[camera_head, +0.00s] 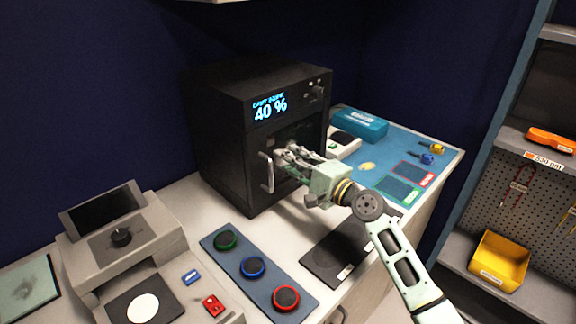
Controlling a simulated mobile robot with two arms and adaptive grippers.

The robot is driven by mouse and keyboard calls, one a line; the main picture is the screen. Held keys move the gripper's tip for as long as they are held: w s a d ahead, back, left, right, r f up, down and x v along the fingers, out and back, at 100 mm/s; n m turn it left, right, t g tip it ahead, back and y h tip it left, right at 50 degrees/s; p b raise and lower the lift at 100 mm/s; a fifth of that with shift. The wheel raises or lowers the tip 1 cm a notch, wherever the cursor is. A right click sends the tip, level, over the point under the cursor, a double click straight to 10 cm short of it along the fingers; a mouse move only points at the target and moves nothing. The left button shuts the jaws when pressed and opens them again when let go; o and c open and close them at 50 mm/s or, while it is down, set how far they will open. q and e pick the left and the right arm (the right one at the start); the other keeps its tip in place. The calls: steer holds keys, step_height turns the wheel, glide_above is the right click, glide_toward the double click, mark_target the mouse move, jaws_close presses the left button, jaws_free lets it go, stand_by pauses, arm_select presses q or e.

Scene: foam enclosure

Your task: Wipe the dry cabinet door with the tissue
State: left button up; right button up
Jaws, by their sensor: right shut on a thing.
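The dry cabinet (228,130) is a black box on the counter, with a display reading 40 %. Its door (262,200) faces front, has a dark window and carries a pale vertical handle (267,172) on its left side. My right gripper (284,154) is at the door's window, to the right of the handle, and hides part of the door. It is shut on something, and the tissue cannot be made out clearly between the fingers. My left gripper is not in view.
A blue tray (243,285) with green, blue and red round pieces lies in front of the cabinet. A dark mat (325,268) lies under my right arm. A teal box (358,125) stands right of the cabinet. Shelves with a yellow bin (499,262) stand at right.

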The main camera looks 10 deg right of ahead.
steer(key=shift+w+d+b, duration=1.85)
steer(key=shift+d+b, duration=0.65)
steer(key=shift+d, duration=0.35)
steer(key=s+a+p, duration=0.1)
steer(key=a+p, duration=0.1)
steer(key=s+a+p, duration=0.1)
steer(key=a+p, duration=0.1)
steer(key=s+a+p, duration=0.2)
steer(key=shift+s+a, duration=0.1)
steer(key=shift+a, duration=0.3)
